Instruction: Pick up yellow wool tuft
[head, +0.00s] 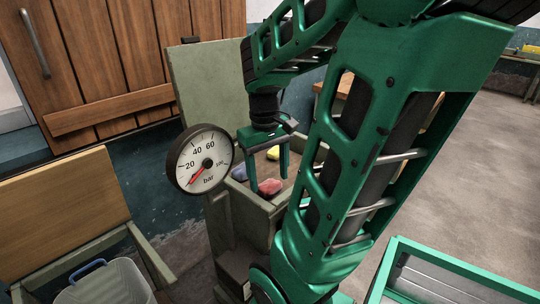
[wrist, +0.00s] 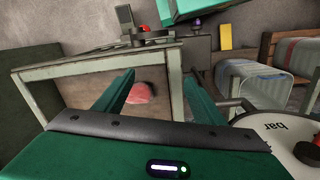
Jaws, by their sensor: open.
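A red tuft (head: 270,187) and a blue tuft (head: 239,172) lie in the same box. My gripper (head: 269,182) points down over the box, open, with nothing held. In the wrist view my gripper (wrist: 159,76) shows its two fingers apart, with the red tuft (wrist: 139,93) visible between them. I cannot make out the yellow tuft in the wrist view.
A round pressure gauge (head: 203,158) stands close at the box's left front. The box's raised lid (head: 207,82) is behind it. A clear bin (head: 105,283) sits at lower left, and a green-rimmed tray (head: 450,262) at lower right. Open floor lies to the right.

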